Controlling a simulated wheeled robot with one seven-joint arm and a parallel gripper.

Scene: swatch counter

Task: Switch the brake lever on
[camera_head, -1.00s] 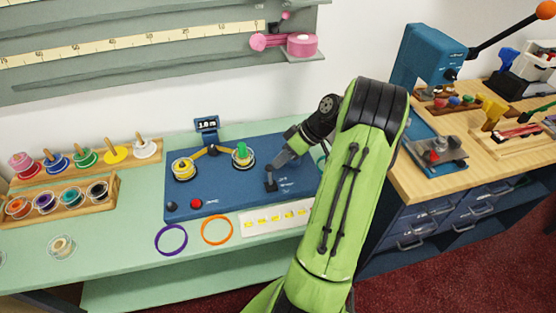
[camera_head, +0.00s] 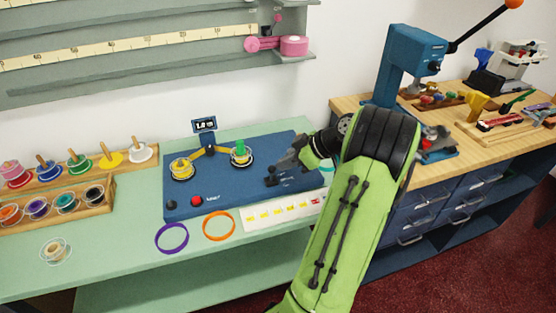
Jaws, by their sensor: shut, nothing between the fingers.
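The blue winding panel (camera_head: 225,192) lies on the green counter. My gripper (camera_head: 270,181) is over the right part of this panel, with its fingers shut and nothing visibly held. A small dark part and faint white lettering (camera_head: 288,180) are at the fingertips. The brake lever is not clearly distinguishable; the gripper may be covering it, and I cannot tell its position or whether the fingers touch it. A red knob (camera_head: 196,200) and a black knob (camera_head: 170,203) are at the panel's front left.
Two spools (camera_head: 181,168) (camera_head: 241,154) stand on the panel below a small display (camera_head: 204,125). Purple (camera_head: 160,246) and orange (camera_head: 204,234) rings and a white strip (camera_head: 262,226) lie in front. A blue press (camera_head: 400,65) stands on the wooden bench at right.

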